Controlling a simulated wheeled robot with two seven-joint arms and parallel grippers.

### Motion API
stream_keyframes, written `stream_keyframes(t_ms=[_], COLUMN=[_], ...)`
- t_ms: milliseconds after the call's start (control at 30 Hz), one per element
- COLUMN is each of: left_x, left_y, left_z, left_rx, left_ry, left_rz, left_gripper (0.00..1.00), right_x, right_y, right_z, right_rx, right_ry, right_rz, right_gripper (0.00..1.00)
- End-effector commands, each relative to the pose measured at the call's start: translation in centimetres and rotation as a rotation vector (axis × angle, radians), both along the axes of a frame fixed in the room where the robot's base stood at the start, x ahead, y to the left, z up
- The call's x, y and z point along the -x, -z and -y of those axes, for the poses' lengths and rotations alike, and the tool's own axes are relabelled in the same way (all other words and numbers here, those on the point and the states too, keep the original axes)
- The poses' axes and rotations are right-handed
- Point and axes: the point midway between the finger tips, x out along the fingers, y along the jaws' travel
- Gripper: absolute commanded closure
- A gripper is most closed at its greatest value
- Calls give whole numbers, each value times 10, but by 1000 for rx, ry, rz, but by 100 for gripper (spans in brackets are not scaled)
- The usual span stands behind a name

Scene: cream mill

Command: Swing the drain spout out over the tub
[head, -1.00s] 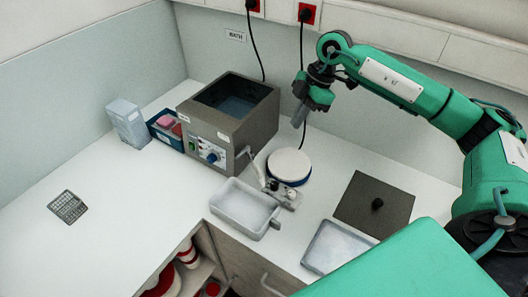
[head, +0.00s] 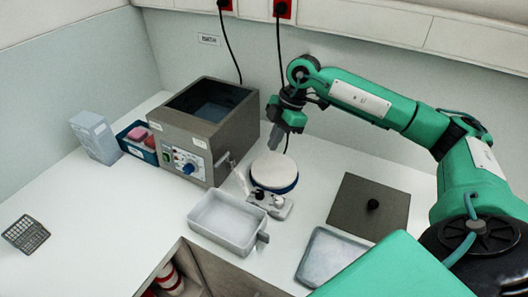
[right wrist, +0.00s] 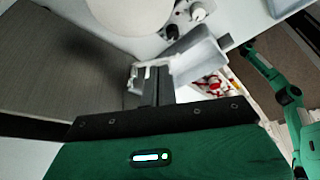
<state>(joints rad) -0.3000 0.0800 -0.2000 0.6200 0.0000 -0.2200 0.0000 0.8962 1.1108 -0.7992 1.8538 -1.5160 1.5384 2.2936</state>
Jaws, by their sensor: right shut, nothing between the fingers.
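The grey water bath (head: 205,130) stands against the back wall. The light grey tub (head: 228,222) sits in front of the bath, and also shows in the right wrist view (right wrist: 205,62). My right gripper (head: 273,144) is shut and empty, pointing down above the round plate's back edge. My left gripper is not seen.
The round-plated device (head: 274,172) stands right of the spout, close to my right gripper. A dark lid (head: 350,215) and a shallow tray (head: 325,258) lie further right. A blue box (head: 138,142), carton (head: 95,137) and wire rack (head: 25,234) are left. The left counter is mostly clear.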

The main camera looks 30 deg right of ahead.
Motion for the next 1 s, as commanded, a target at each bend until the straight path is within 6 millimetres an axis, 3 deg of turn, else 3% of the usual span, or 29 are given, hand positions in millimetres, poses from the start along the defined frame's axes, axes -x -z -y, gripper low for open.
stream_keyframes(t_ms=[400,700,1000], left_x=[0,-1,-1], left_y=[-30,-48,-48], left_z=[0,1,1], left_rx=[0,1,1], left_ry=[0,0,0], left_rz=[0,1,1], left_gripper=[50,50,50], right_x=[-1,-6,-6], right_y=[77,78,80], right_z=[-33,-68,-72], right_rx=[-1,-2,-1], right_ry=[-2,-1,-1], right_rz=[-5,0,0], right_gripper=[100,100,100])
